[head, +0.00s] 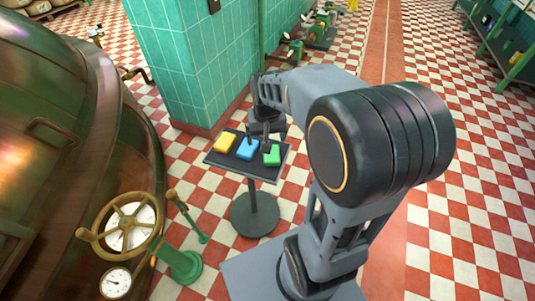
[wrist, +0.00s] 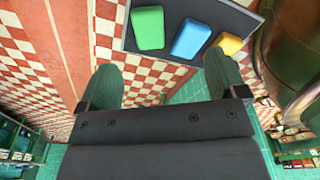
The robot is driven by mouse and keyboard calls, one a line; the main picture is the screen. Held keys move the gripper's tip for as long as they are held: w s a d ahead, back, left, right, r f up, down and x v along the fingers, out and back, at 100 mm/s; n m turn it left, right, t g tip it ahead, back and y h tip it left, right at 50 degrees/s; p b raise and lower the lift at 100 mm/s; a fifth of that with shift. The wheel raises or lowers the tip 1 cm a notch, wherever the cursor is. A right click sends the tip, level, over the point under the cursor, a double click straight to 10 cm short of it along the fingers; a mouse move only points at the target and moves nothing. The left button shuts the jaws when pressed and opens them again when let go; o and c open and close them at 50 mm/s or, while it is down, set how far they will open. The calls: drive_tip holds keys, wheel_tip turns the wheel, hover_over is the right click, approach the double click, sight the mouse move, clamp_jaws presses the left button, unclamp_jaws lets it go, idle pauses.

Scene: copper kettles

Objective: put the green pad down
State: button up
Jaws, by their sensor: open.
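The green pad (head: 272,159) lies on the right part of a dark tray-topped stand (head: 219,160). In the wrist view the green pad (wrist: 148,28) is on the tray (wrist: 172,12), beyond my fingertips and between their lines. My gripper (head: 257,143) is above the tray in the head view, its fingers overlapping the blue and green pads. In the wrist view my gripper (wrist: 163,64) is open with nothing between its fingers.
The blue pad (head: 245,152) lies beside the green one, and the yellow pad (head: 224,144) is at the left. A copper kettle (head: 130,130) and a handwheel (head: 124,226) stand left. A green tiled pillar (head: 190,65) is behind. Checkered floor at right is open.

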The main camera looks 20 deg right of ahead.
drive_tip(key=s+a+r+n+t, duration=0.1)
drive_tip(key=s+a+r+n, duration=0.1)
drive_tip(key=s, duration=0.8)
drive_tip(key=shift+a+r+n+t, duration=0.25)
drive_tip(key=shift+a+n+t, duration=0.2)
drive_tip(key=shift+a, duration=0.8)
drive_tip(key=w+r+t+p, duration=0.1)
drive_tip(key=w+r+p, duration=0.1)
drive_tip(key=r+p, duration=0.55)
drive_tip(key=w+r+t+p, duration=0.15)
drive_tip(key=r+p, duration=0.35)
drive_tip(key=r, duration=0.5)
drive_tip(key=s+r+p, duration=0.1)
drive_tip(key=p, duration=0.1)
drive_tip(key=s+r+g+p, duration=0.1)
drive_tip(key=p, duration=0.1)
drive_tip(key=s+r+g+p, duration=0.1)
drive_tip(key=s+p, duration=0.1)
drive_tip(key=p, duration=0.1)
drive_tip(key=shift+a+r, duration=0.1)
drive_tip(key=shift+a, duration=0.2)
drive_tip(key=shift+c, duration=0.4)
